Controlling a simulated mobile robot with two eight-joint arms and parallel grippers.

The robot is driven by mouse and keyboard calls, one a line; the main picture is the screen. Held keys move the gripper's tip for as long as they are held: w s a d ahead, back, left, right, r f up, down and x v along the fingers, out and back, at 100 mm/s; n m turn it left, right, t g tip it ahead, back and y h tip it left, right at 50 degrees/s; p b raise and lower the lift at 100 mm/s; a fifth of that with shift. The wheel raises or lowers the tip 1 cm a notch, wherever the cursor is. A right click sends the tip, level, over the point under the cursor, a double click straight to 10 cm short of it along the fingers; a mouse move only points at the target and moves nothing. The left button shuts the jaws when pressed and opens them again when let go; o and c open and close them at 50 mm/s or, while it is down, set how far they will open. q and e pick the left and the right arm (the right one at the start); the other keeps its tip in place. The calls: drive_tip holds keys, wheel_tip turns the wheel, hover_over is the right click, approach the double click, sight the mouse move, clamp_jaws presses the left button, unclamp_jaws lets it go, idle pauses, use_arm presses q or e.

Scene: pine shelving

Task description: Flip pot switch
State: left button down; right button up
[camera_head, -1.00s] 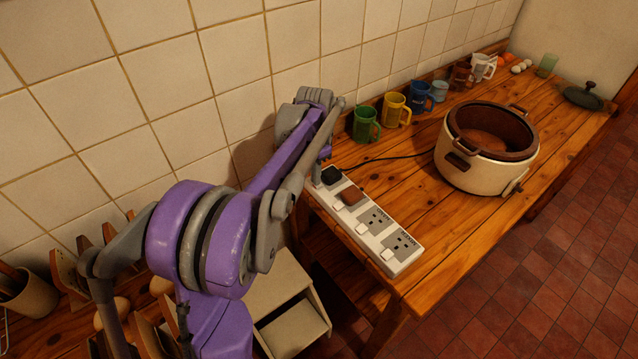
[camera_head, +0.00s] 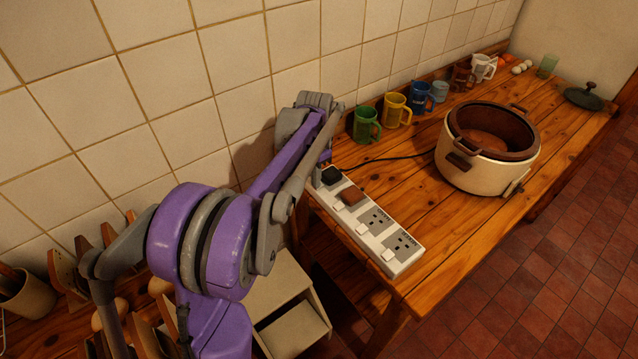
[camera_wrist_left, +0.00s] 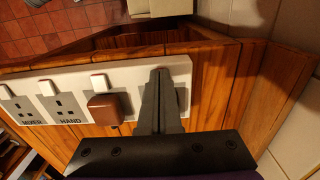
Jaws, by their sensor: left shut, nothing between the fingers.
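The white power strip (camera_head: 375,230) lies along the near edge of the wooden table. It holds a black plug (camera_head: 331,176) at the far end and a brown plug (camera_head: 351,196) beside it, then two free sockets with white switches. A black cord runs from the black plug's end towards the cream pot (camera_head: 485,160), which stands open. My left gripper (camera_wrist_left: 160,76) is shut and empty, its tips over the strip's end beside the brown plug (camera_wrist_left: 104,110). The fingers hide the switch and most of the socket there; I cannot tell whether they touch. My right gripper is not in view.
Green (camera_head: 366,124), yellow (camera_head: 396,110) and blue (camera_head: 421,97) mugs stand along the tiled wall, with more cups beyond. A dark pot lid (camera_head: 584,96) lies at the table's far end. The table between strip and pot is clear except for the cord.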

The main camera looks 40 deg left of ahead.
use_arm(q)
wheel_tip(320, 180, up, 7)
drive_tip(key=p, duration=0.3)
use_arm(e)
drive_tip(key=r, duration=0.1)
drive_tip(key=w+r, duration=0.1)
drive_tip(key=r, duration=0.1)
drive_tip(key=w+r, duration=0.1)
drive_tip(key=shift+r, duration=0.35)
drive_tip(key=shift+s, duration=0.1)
use_arm(q)
drive_tip(key=s+d+f+n+t, duration=0.1)
drive_tip(key=s+d+f+t, duration=0.1)
drive_tip(key=s+d, duration=0.7)
drive_tip(key=s+d+f+n+t, duration=0.2)
drive_tip(key=s+d+t, duration=0.1)
drive_tip(key=s+d, duration=0.6)
drive_tip(key=shift+d+f+t, duration=0.35)
drive_tip(key=shift+d+t, duration=0.05)
drive_tip(key=shift+d, duration=0.5)
